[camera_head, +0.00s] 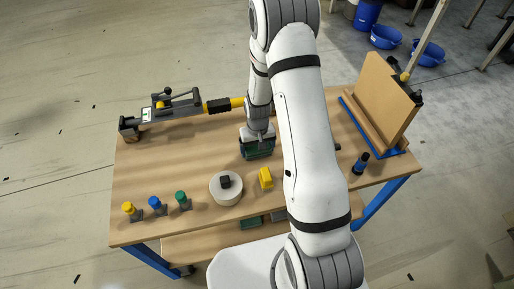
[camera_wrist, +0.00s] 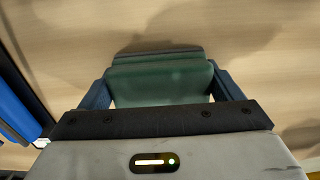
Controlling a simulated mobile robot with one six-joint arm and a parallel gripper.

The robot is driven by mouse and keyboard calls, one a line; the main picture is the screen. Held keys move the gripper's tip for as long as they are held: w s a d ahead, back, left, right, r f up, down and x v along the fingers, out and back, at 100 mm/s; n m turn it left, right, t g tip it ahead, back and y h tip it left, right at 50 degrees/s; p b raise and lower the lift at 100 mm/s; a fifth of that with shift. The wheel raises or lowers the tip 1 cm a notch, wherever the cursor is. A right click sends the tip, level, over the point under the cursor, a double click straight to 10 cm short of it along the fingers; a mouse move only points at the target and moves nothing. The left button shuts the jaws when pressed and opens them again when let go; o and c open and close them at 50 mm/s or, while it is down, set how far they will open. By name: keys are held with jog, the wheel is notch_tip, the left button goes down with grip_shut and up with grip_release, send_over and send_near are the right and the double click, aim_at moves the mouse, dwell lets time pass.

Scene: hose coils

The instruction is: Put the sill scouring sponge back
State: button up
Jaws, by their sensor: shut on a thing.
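The scouring sponge (camera_wrist: 160,82) is a green block with a dark grey layer along its far edge. It lies between both fingers of my gripper (camera_wrist: 163,92) in the wrist view, and they are shut on it. In the head view my gripper (camera_head: 258,146) points down over the back middle of the wooden table (camera_head: 190,165), with the green sponge (camera_head: 258,154) at its tips. Wood fills the background in the wrist view. I cannot tell whether the sponge touches the table.
A yellow block (camera_head: 265,178) and a white disc (camera_head: 226,188) with a black knob stand in front. Yellow, blue and green knobs (camera_head: 156,204) are at front left. A grey-yellow tool (camera_head: 170,112) lies behind left. An upright brown board (camera_head: 383,97) stands right.

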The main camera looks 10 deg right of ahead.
jog(key=o, duration=0.9)
jog(key=shift+o, duration=0.2)
jog(key=shift+r+p, duration=0.3)
jog(key=shift+p, duration=0.1)
jog(key=shift+r, duration=0.3)
jog(key=s+r+t+b, duration=0.1)
jog(key=s+r, duration=0.3)
jog(key=r, duration=0.8)
jog(key=s+r+t+b, duration=0.1)
jog(key=s+r, duration=0.3)
jog(key=r, duration=0.8)
jog(key=s+r, duration=0.3)
jog(key=s, duration=0.3)
jog(key=s+r+t, duration=0.1)
jog(key=s+r, duration=0.3)
jog(key=s, duration=0.3)
jog(key=shift+s+a+t, duration=0.2)
jog(key=shift+s+t, duration=0.1)
